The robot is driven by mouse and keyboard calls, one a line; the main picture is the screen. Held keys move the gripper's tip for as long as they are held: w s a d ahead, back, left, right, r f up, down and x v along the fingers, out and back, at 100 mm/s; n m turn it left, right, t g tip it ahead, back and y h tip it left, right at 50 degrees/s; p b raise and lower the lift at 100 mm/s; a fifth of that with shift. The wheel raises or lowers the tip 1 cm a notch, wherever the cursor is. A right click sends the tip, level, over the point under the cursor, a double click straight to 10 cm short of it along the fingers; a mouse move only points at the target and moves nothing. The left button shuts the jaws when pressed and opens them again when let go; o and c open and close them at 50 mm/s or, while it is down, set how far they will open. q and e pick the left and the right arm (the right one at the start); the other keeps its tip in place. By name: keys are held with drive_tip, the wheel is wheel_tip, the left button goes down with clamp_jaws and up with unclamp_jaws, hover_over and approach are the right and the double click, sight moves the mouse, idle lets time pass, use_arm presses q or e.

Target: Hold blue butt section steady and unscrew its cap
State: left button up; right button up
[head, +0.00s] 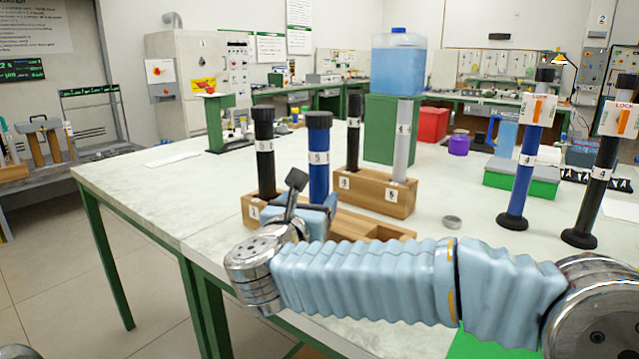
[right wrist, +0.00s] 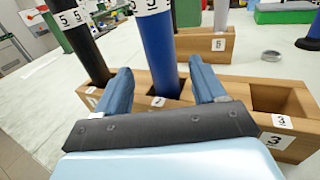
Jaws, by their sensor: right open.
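The cap is outside the right wrist view. My left gripper is not in view.
A black capped tube (head: 264,150) stands left of the blue one in the rack. A second rack (head: 385,195) behind holds a black and a grey tube. A loose ring (head: 452,222) lies on the table. Upright stands with a blue tube (head: 525,165) and black tube (head: 598,180) are right.

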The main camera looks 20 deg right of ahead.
sight(316, 138)
drive_tip(key=x, duration=0.1)
drive_tip(key=p+x, duration=0.1)
drive_tip(key=x, duration=0.1)
drive_tip(key=p+x, duration=0.1)
drive_tip(key=x, duration=0.1)
drive_tip(key=shift+d+r, duration=0.2)
drive_tip(key=shift+r, duration=0.1)
drive_tip(key=shift+w, duration=0.3)
drive_tip(key=c, duration=1)
wheel_tip(316, 138, up, 10)
drive_tip(key=shift+f, duration=0.1)
drive_tip(key=shift+c, duration=0.2)
drive_tip(key=o, duration=0.4)
drive_tip(key=shift+c, duration=0.2)
clamp_jaws()
drive_tip(key=shift+s, duration=0.1)
